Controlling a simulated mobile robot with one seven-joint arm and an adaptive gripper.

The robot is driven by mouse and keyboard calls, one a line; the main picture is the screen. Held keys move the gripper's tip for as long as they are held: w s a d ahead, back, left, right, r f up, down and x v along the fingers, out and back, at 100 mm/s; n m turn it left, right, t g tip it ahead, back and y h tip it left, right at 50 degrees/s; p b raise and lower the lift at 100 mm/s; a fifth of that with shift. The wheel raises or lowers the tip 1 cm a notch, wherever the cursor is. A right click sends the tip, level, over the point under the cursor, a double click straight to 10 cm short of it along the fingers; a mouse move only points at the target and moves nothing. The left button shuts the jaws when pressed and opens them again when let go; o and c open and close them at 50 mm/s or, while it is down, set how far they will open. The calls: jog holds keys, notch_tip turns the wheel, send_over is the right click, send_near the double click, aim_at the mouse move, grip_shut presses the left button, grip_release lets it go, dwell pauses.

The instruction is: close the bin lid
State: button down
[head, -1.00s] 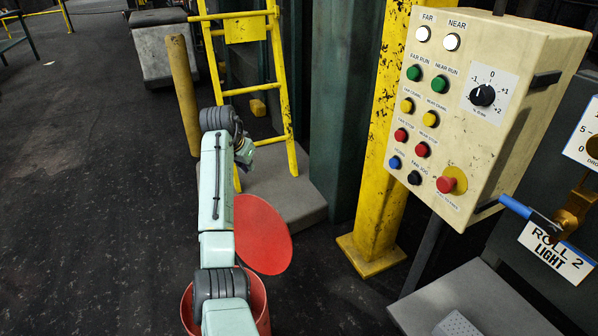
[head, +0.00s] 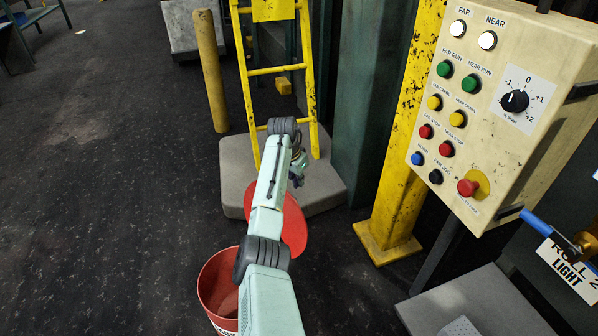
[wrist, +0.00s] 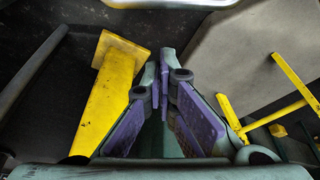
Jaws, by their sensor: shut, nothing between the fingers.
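The red bin (head: 212,286) stands on the floor at the lower middle of the head view, its mouth open and partly covered by my arm. Its round red lid (head: 293,226) stands raised at the bin's far right side, with my arm across its left part. My gripper (head: 298,178) is small in the head view, above the lid's upper edge and in front of the grey plinth. In the wrist view my gripper (wrist: 160,78) has its purple-padded fingers together, with nothing between them. I cannot make out the lid or bin clearly in the wrist view.
A yellow ladder (head: 249,100) rises from a grey plinth (head: 235,170) behind my gripper. A yellow post (head: 402,150) and a cream control box (head: 490,120) with several buttons stand to the right. The dark floor (head: 110,190) at left is open.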

jog(key=shift+s+a+r+p, duration=0.2)
jog(key=shift+s+a+p, duration=0.2)
jog(key=shift+s+a, duration=0.75)
jog(key=shift+d, duration=0.1)
jog(key=shift+s, duration=0.1)
